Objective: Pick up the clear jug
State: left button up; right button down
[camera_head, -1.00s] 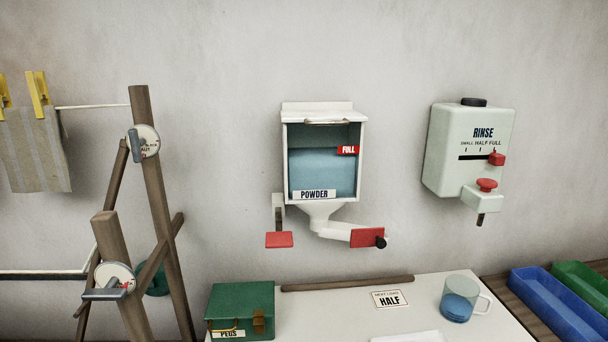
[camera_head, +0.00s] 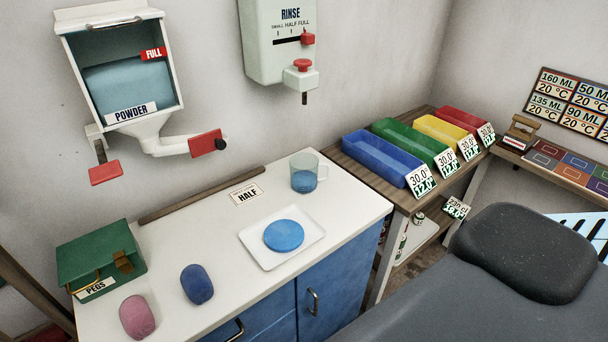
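The clear jug (camera_head: 304,172) stands upright near the back right of the white counter (camera_head: 225,232). It is see-through, with blue in its lower part and its handle on the right side. It stands clear of the things around it. Neither of my grippers shows in the head view.
A white tray (camera_head: 254,258) with a blue disc (camera_head: 284,235) lies in front of the jug. The rinse dispenser (camera_head: 277,45) hangs on the wall above. Blue (camera_head: 381,157) and green (camera_head: 409,140) bins stand right.

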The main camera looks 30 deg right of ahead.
aim_at(303, 166)
jog(key=k+j, duration=0.2)
jog(key=k, duration=0.15)
jog(key=k+j, duration=0.25)
jog(key=k+j+z, duration=0.2)
jog(key=k+l+z, duration=0.1)
jog(key=z, duration=1.55)
jog(key=i+l, duration=0.8)
jog(key=i, duration=0.15)
jog(key=k+l+z, duration=0.05)
